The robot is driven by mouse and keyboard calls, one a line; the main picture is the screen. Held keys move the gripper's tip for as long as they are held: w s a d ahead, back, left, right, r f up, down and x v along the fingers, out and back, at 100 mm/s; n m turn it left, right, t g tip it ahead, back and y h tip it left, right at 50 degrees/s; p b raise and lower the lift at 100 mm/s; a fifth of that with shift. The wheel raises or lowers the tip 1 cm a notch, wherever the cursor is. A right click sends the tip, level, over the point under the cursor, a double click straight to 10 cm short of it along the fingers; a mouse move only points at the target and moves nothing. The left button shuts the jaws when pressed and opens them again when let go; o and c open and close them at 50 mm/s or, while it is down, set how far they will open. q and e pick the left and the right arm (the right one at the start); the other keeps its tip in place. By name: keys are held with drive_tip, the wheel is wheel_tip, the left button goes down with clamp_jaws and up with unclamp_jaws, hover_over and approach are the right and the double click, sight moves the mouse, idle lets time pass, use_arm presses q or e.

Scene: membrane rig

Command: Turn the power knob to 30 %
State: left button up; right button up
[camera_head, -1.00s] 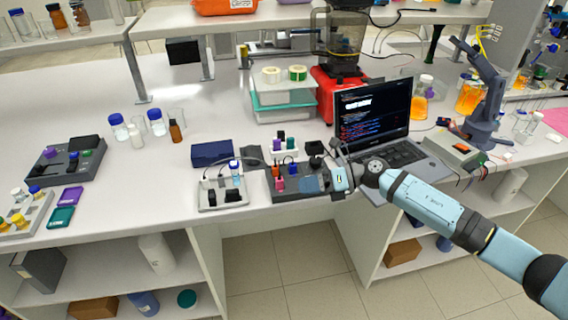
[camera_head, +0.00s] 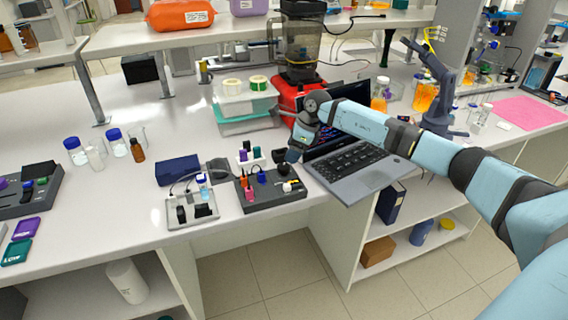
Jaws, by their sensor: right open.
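A dark control box (camera_head: 272,201) stands near the bench's front edge. My left gripper is not in view.
A grey tray (camera_head: 178,222) with a small vial stands left of the box. A blue case (camera_head: 178,170) lies behind it. An open laptop (camera_head: 352,172) is close on the right, partly behind my arm.

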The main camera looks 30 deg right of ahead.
sight(284, 166)
drive_tip(key=x, duration=0.6)
drive_tip(key=shift+w+a+f, duration=0.1)
drive_tip(key=shift+f, duration=0.15)
drive_tip(key=c, duration=0.9)
